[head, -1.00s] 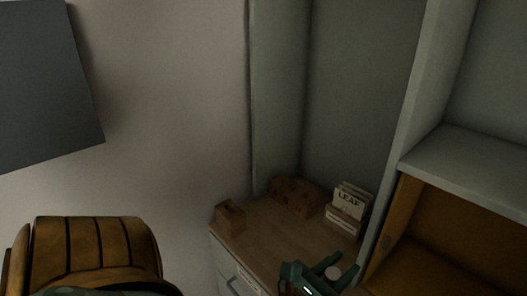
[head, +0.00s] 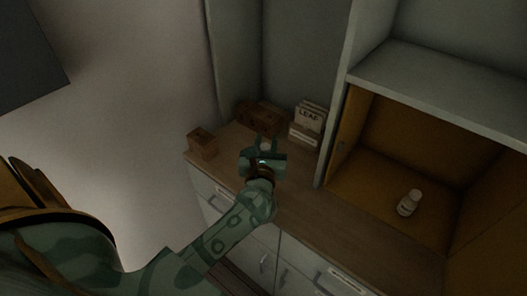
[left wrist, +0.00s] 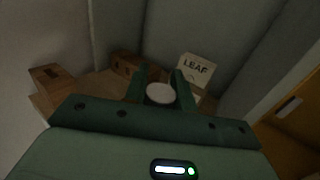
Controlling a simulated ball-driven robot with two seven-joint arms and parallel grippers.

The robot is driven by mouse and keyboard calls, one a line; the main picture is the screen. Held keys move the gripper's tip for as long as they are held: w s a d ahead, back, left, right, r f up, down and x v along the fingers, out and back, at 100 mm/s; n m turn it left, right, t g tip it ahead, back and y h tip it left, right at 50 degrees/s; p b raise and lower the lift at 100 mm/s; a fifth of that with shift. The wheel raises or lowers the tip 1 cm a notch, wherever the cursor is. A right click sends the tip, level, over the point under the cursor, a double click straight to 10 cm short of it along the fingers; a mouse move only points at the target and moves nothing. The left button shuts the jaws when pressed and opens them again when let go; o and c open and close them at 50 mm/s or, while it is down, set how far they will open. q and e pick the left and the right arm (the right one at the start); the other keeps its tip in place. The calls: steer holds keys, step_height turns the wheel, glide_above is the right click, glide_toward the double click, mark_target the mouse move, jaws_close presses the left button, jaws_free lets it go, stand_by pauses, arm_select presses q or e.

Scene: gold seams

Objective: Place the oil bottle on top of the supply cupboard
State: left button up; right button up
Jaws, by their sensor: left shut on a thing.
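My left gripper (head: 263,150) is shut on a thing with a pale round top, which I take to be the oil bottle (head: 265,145). The round top also shows between the fingers in the left wrist view (left wrist: 160,93); the fingers hide its lower part. The gripper appears over the wooden top of the low cupboard (head: 312,212), in front of the boxes at the back. Whether the bottle touches the top, I cannot tell. My right gripper is not in view.
A small brown box (head: 201,143) stands at the top's left corner. A brown holder (head: 262,117) and a stack marked LEAF (head: 308,122) are at the back. A small white bottle (head: 409,203) stands in the orange-lined bay (head: 375,150) at right. The wood's front right is clear.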

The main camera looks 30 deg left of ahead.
arm_select(q)
steer(key=w+a+f+b, duration=0.1)
steer(key=w+f, duration=0.1)
steer(key=f, duration=0.1)
steer(key=w+a+f+b, duration=0.1)
steer(key=w+f+b, duration=0.1)
steer(key=f, duration=0.2)
steer(key=w+a+f+b, duration=0.1)
steer(key=w+a+f, duration=0.1)
steer(key=f, duration=0.1)
steer(key=shift+w+f, duration=0.15)
steer(key=shift+w, duration=0.1)
steer(key=shift+f+b, duration=0.1)
steer(key=shift+b, duration=0.3)
steer(key=o, duration=1)
steer(key=shift+r, duration=0.2)
steer(key=v, duration=1.2)
steer(key=shift+s+p, duration=0.1)
steer(key=shift+p, duration=0.25)
